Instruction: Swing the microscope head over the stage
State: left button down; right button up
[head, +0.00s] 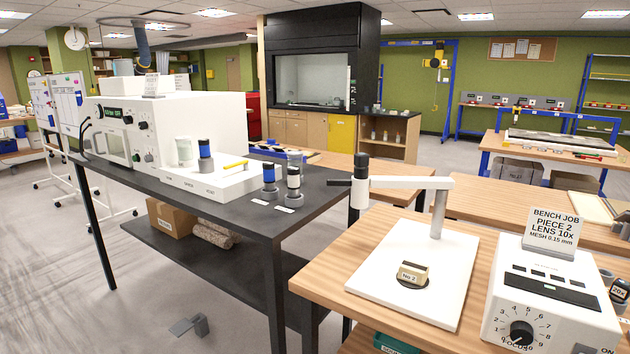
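The microscope stands on the wooden bench at the right. Its white base plate (380,295) carries a round black stage (401,283), with a small tan block labelled "No 2" (414,273) on it. A grey post (438,212) rises at the back of the plate. The head hangs left of the plate, out past the bench's left edge and away from the stage. Neither of my grippers is in view.
A white control box (548,325) with a focus knob and a "BENCH JOB" card (551,229) stands right of the base plate. A dark bench (225,208) at the left holds a white machine (180,125) and several small cylinders. Grey floor shows in front.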

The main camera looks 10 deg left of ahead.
aim_at(360, 182)
jog(key=i+j, duration=0.45)
jog(key=i+j+z, duration=0.1)
jog(key=i+j, duration=0.4)
jog(key=j, duration=0.15)
